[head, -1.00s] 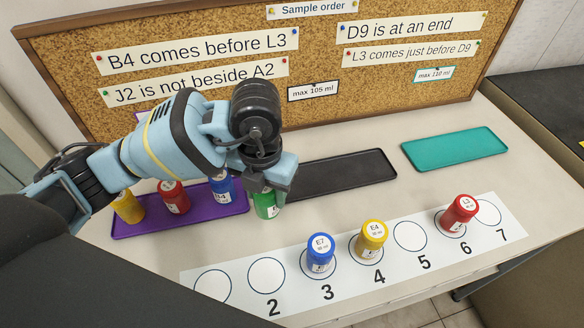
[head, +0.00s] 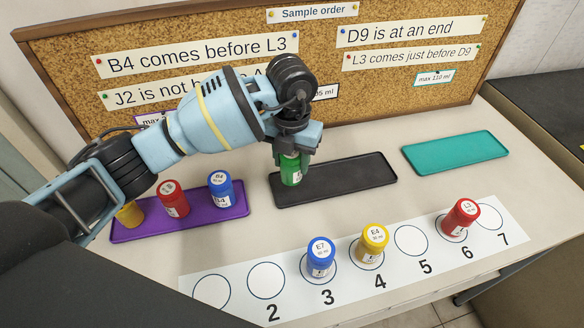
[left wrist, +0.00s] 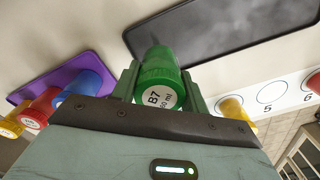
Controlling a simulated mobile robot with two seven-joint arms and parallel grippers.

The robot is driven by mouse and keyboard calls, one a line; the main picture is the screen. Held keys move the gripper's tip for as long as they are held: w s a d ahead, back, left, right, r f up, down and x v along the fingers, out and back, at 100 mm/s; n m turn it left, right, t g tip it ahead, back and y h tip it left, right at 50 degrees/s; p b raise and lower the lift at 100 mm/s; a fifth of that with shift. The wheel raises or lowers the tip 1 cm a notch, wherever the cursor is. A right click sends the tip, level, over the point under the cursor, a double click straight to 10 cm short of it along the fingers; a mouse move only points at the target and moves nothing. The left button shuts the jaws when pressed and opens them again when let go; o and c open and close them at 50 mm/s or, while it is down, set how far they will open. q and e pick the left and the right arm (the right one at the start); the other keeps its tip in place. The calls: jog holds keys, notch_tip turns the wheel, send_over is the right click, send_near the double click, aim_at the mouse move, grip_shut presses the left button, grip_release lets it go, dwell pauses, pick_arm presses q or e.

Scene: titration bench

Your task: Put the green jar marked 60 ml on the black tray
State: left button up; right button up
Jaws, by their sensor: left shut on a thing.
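The green jar (head: 291,172) is upright in my left gripper (head: 292,155), at the left end of the black tray (head: 350,183). In the left wrist view the jar (left wrist: 160,72) sits between the two fingers (left wrist: 158,90), and its lid reads B7 with a partly legible ml figure. The black tray (left wrist: 235,25) lies beyond it there. The tray is otherwise empty. I cannot tell whether the jar's base touches the tray. My right gripper is not in view.
A purple tray (head: 200,225) at left holds a yellow (head: 129,214), a red (head: 173,199) and a blue jar (head: 220,188). An empty teal tray (head: 455,152) is at right. A numbered strip (head: 200,292) in front holds blue E7 (head: 320,262), yellow E4 (head: 371,246) and red L3 (head: 460,220).

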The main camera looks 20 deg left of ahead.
aim_at(292, 170)
pick_arm(q)
jog(key=shift+w+f, duration=0.15)
jog(key=shift+f, duration=1.6)
jog(key=shift+f, duration=0.2)
jog(key=o, duration=1)
notch_tip(292, 170, up, 12)
jog(key=shift+r+p, duration=0.2)
jog(key=shift+p, duration=0.1)
